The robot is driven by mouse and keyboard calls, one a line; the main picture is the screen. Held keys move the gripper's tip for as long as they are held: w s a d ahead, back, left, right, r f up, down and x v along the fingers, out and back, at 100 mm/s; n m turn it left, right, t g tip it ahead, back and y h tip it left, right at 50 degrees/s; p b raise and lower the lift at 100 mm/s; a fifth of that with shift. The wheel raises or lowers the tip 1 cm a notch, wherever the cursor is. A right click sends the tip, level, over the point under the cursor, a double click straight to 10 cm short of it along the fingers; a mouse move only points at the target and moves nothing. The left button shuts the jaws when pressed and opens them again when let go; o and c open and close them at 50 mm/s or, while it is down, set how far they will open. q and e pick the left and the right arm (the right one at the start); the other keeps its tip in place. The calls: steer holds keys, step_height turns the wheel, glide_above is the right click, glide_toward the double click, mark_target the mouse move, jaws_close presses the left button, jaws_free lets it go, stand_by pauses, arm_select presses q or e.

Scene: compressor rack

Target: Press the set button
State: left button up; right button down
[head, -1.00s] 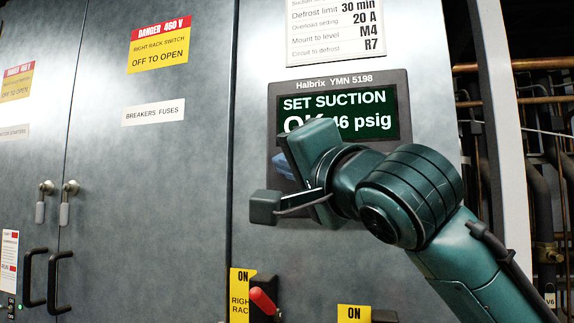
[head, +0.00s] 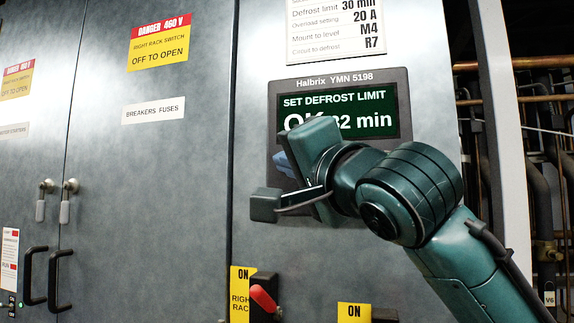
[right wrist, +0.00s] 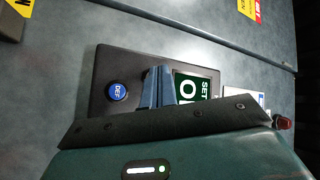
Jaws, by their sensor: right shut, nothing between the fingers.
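The dark control panel (head: 390,79), labelled Halbrix YMN 5198, is on the cabinet door. Its screen (head: 345,100) reads SET DEFROST LIMIT, with OK and a number in min partly covered by my arm. My right gripper (head: 282,164) is in front of the panel's lower left; its blue fingers (right wrist: 160,78) are shut and empty. In the right wrist view, a round blue button (right wrist: 117,91), seemingly marked DEF, shows on the panel beside the fingers. No button marked SET is visible; the panel behind the fingers is hidden. I cannot tell whether the fingertips touch it. My left gripper is out of view.
A white settings plate (head: 337,30) is above the panel. A red switch handle (head: 263,300) sticks out below it. Black door handles (head: 60,280) are at the lower left. Pipes (head: 540,150) run beyond the cabinet's right edge.

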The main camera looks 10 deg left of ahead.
steer(key=shift+s, duration=0.5)
steer(key=s+b, duration=0.2)
steer(key=s, duration=0.3)
steer(key=shift+a, duration=0.1)
stand_by(0.8)
